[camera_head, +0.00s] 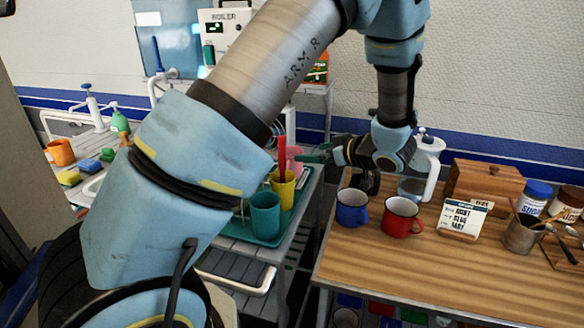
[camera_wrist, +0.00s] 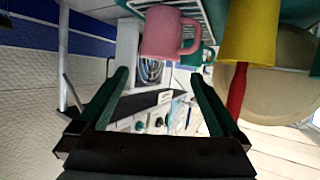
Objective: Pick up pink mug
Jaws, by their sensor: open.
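The pink mug (camera_head: 295,155) stands on the tray at the side table in the head view, partly hidden behind my arm and the red and yellow items. In the wrist view the pink mug (camera_wrist: 165,33) is at the top centre, its handle to the right. My gripper (camera_head: 312,156) reaches left towards it from the right, with its fingertips close to the mug. In the wrist view my gripper (camera_wrist: 160,75) is open, with two green fingers spread apart. The mug shows beyond the fingertips, and nothing is seen held between them.
A yellow cup (camera_head: 283,188) with a red item (camera_head: 281,158) and a teal cup (camera_head: 265,214) stand close by on the green tray (camera_head: 240,233). A blue mug (camera_head: 351,208) and a red mug (camera_head: 402,216) stand on the wooden table (camera_head: 400,270) at right.

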